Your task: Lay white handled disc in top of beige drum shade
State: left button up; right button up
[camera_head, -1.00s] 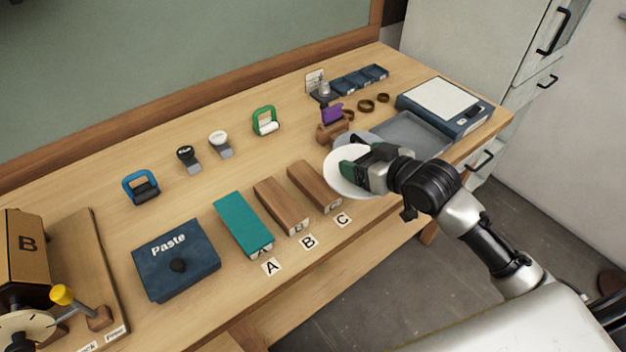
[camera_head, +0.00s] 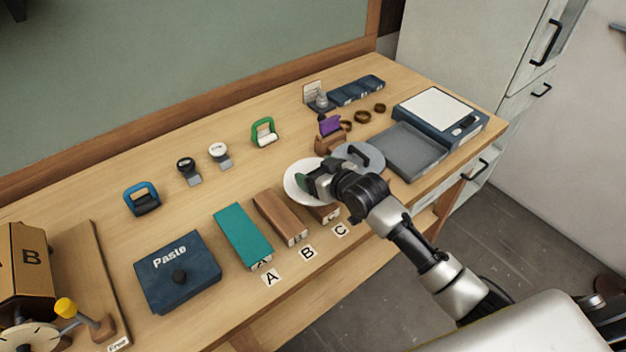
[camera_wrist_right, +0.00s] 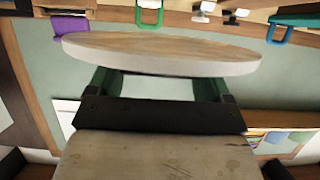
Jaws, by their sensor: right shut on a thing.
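My right gripper (camera_head: 310,184) is shut on the white disc (camera_head: 293,172) and holds it above the bench, over the far end of the wooden block by label C. In the right wrist view the disc (camera_wrist_right: 160,56) stretches across in front of the gripper (camera_wrist_right: 157,86), with a pale rim and a light wood-toned face. The disc's handle is hidden between the fingers. I do not see the beige drum shade in either view. My left gripper is not in view.
A grey disc with a dark handle (camera_head: 375,154) lies just right of the white disc. Near it are a grey tray (camera_head: 414,152), a purple-topped wooden piece (camera_head: 328,143) and the wooden blocks (camera_head: 281,218). The dark Paste box (camera_head: 178,270) stands left.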

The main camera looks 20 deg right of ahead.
jog(key=shift+w+a+f, duration=0.35)
jog(key=shift+w+a, duration=0.05)
jog(key=shift+w, duration=0.05)
notch_tip(320, 180, down, 2)
jog(key=shift+f+p, duration=0.1)
jog(key=shift+p, duration=0.4)
jog(key=shift+f+p, duration=0.3)
jog(key=shift+f, duration=0.3)
jog(key=shift+f, duration=0.1)
jog(key=shift+f, duration=0.1)
jog(key=o, duration=1)
jog(key=shift+s, duration=0.1)
